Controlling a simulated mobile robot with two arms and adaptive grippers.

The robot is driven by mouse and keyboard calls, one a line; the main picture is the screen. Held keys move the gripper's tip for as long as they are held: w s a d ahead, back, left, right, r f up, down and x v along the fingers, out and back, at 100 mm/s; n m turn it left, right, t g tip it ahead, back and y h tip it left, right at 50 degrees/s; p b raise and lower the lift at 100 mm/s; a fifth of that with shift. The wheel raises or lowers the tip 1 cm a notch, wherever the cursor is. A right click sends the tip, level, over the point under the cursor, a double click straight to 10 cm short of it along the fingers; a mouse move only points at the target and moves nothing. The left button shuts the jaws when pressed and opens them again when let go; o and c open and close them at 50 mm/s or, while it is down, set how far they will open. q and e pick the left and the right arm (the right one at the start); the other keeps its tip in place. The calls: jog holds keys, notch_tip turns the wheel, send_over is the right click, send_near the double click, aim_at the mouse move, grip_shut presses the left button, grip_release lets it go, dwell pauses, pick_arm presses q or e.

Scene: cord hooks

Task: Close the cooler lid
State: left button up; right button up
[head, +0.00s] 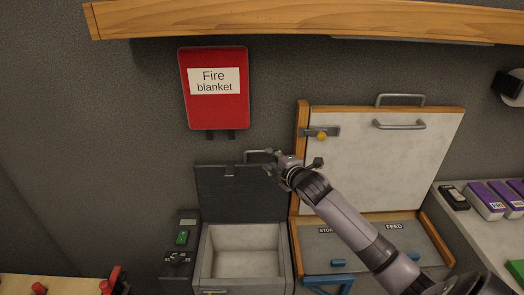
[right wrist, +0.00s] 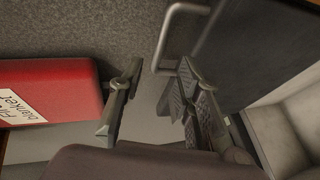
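The cooler (head: 286,268) is a grey box with a pale, empty inside, standing below the red fire blanket. Its dark lid (head: 225,190) stands open and upright against the wall, with a grey bar handle (head: 252,153) on its top edge. My right gripper (head: 284,164) is at the lid's upper right, beside the handle. In the right wrist view the gripper (right wrist: 158,98) is open, with a clear gap between its fingers. The handle (right wrist: 163,45) shows just beyond the fingertips; whether they touch is unclear. The lid's dark face (right wrist: 255,50) is to the right. My left gripper is out of view.
A white board with wood edges (head: 385,165) stands raised right of the lid, behind my right arm. A fire blanket (head: 215,115) hangs above left. A wooden shelf (head: 300,20) crosses the top. A small device with a green button (head: 182,238) stands left of the cooler.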

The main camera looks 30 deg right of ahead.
aim_at(261, 152)
jog(key=p+x, duration=0.1)
jog(key=x, duration=0.6)
jog(key=shift+w, duration=0.25)
grip_shut()
jog(key=shift+f, duration=0.1)
dwell(0.5)
